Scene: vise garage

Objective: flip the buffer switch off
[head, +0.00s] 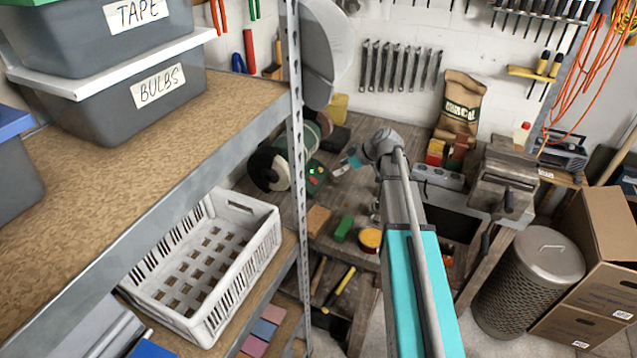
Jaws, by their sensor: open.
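My gripper (341,169) is open and small in view, just right of the switch panel. I cannot tell whether it touches the panel.
The shelf holds grey bins (140,95) and a white crate (208,262). A vise (505,180) is at right.

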